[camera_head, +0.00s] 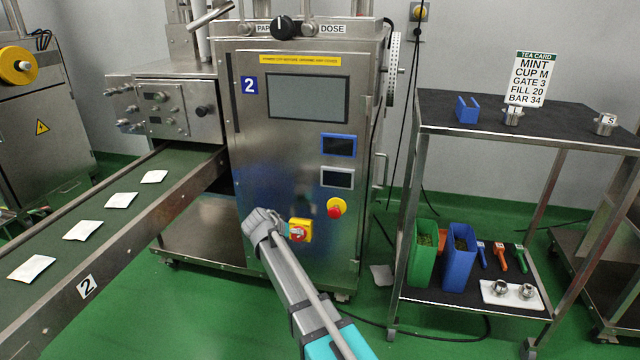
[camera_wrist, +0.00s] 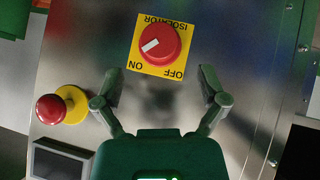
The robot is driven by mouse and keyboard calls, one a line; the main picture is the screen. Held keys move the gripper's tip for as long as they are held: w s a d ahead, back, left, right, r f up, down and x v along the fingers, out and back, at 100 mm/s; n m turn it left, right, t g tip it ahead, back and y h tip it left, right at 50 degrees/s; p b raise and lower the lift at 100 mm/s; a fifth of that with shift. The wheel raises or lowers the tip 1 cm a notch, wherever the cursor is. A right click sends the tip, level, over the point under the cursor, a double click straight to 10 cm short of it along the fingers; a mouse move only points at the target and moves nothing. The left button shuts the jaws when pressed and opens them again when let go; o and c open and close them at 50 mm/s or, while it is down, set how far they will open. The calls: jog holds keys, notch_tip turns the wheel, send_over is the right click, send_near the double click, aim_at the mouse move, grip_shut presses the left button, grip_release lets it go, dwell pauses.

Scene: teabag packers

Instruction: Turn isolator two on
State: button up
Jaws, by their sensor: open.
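The isolator of machine two is a red rotary knob on a yellow plate (camera_head: 300,231), low on the steel cabinet's front. In the wrist view its red knob (camera_wrist: 160,44) appears upside down, with ON and OFF lettered on the plate. The knob's white mark points left and slightly down in that view, on the side of the word ON. My gripper (camera_head: 258,222) is just left of the isolator in the head view. In the wrist view my gripper (camera_wrist: 162,88) is open and empty, its fingertips spread below the plate and not around the knob.
A red emergency button on yellow (camera_head: 336,208) sits close by, up and right of the isolator. The cabinet (camera_head: 262,150) carries a blue 2 label and screens. A conveyor (camera_head: 150,215) with several teabags runs at left. A shelf trolley (camera_head: 405,190) stands at right.

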jog(key=d+r+p+v, duration=0.1)
jog(key=p+v, duration=0.5)
jog(key=v, duration=0.3)
jog(key=s+d+r+g+p, duration=0.1)
jog(key=s+d+r+p, duration=0.2)
jog(key=d+r+p, duration=0.2)
jog(key=s+d+r+g+y+p, duration=0.1)
jog(key=s+d+r+g+p, duration=0.1)
jog(key=d+r+p, duration=0.4)
notch_tip(320, 180, up, 4)
jog(key=s+p, duration=0.1)
jog(key=p, duration=0.7)
jog(key=shift+s+d+r, duration=0.15)
jog(key=shift+s+r, duration=0.05)
jog(key=shift+s, duration=0.1)
dwell(0.4)
jog(key=s+d+f+n+g+y, duration=0.1)
jog(key=s+d+g+y, duration=0.1)
jog(key=s+d, duration=0.5)
jog(key=s+d+f+n+g+y, duration=0.1)
jog(key=s+d+f+g+y, duration=0.3)
jog(key=s, duration=0.6)
notch_tip(320, 180, up, 27)
jog(key=t+h+p, duration=0.1)
jog(key=p, duration=2.4)
jog(key=shift+w+d+h, duration=0.2)
jog(key=shift+w+h, duration=0.1)
jog(key=shift+h, duration=0.1)
